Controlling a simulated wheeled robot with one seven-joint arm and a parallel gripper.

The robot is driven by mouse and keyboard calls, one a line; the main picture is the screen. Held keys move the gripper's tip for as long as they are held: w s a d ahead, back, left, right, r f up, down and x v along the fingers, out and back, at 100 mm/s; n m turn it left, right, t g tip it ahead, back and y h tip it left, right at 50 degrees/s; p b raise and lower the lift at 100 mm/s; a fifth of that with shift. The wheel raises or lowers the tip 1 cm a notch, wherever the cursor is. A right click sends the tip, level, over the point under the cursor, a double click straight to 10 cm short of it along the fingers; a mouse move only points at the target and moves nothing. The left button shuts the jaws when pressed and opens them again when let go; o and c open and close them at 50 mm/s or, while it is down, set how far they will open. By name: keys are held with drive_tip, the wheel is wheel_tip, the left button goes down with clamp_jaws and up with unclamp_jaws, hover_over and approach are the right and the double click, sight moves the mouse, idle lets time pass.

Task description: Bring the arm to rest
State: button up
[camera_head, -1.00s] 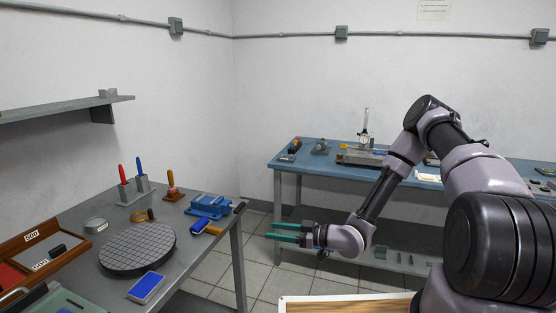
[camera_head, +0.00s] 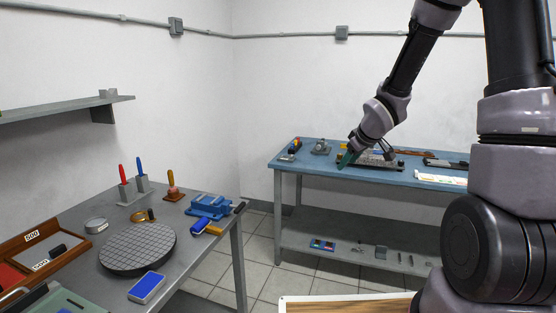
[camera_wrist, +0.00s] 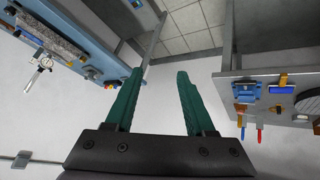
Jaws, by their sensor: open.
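My gripper (camera_head: 347,160) has green fingers. In the head view it hangs in front of the blue-topped bench at the back, seen small and partly edge-on. In the wrist view the two green fingers of my gripper (camera_wrist: 160,78) stand apart with nothing between them. My arm is raised on the right side of the head view, bent over at the top and reaching down and left to the gripper.
The blue-topped bench (camera_head: 300,166) carries several tools and has a lower shelf (camera_head: 340,240). The grey bench (camera_head: 185,240) at left holds a round dark plate (camera_head: 137,247), a blue vise (camera_head: 211,206) and a blue-topped block (camera_head: 146,287). Tiled floor (camera_head: 262,250) lies between.

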drive_tip(key=s+d+r+m+h, duration=0.1)
drive_tip(key=s+d+r+m, duration=0.15)
drive_tip(key=r, duration=0.25)
drive_tip(key=s+d+r+m+h, duration=0.1)
drive_tip(key=s+d+r+m, duration=0.1)
drive_tip(key=s+r, duration=0.3)
drive_tip(key=s+a+r+m+y, duration=0.1)
drive_tip(key=s+r+m, duration=0.2)
drive_tip(key=s+r, duration=0.3)
drive_tip(key=s+a+r+m+y, duration=0.1)
drive_tip(key=s+r+m, duration=0.3)
drive_tip(key=s, duration=0.9)
drive_tip(key=shift+s+r, duration=0.15)
drive_tip(key=shift+r, duration=0.8)
